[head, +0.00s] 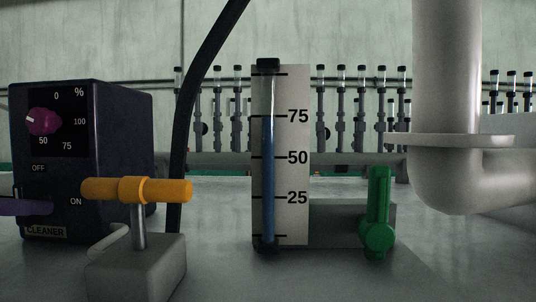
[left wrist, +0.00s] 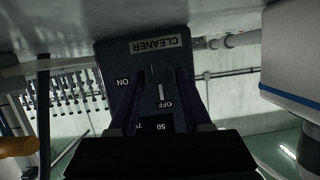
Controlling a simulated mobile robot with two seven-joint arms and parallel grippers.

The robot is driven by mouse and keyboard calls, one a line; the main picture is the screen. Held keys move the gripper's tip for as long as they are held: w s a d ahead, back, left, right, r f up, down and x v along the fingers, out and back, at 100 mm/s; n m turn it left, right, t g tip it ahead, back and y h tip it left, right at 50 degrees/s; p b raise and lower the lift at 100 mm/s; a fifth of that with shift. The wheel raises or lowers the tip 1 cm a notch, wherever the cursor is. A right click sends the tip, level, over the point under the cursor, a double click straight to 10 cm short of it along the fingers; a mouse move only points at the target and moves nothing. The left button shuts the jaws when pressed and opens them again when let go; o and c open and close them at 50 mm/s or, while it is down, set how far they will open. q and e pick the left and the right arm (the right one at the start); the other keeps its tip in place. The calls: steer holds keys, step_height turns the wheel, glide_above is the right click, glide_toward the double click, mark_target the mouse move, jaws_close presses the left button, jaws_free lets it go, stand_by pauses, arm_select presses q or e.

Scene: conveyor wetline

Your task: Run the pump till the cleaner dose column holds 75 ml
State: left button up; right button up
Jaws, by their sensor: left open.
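The cleaner pump (head: 125,135) is a dark box at left in the head view, with a magenta dial (head: 44,121) and OFF and ON marks. In the left wrist view its CLEANER label (left wrist: 154,44) is upside down, and the switch's white mark (left wrist: 161,92) points toward OFF. The dose column (head: 268,160) is a tube on a white 25-50-75 scale. My right gripper is out of view.
An orange valve handle (head: 137,190) lies crosswise on a grey block (head: 137,268) in front of the pump. A green valve handle (head: 378,212) stands upright right of the column. A thick white pipe (head: 448,70) bends at the right. A black hose (head: 192,90) rises behind.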

arm_select(q)
steer(key=shift+p+v, duration=1.85)
steer(key=shift+v, duration=1.6)
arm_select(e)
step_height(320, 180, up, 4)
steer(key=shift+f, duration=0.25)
arm_select(q)
steer(key=shift+s, duration=0.1)
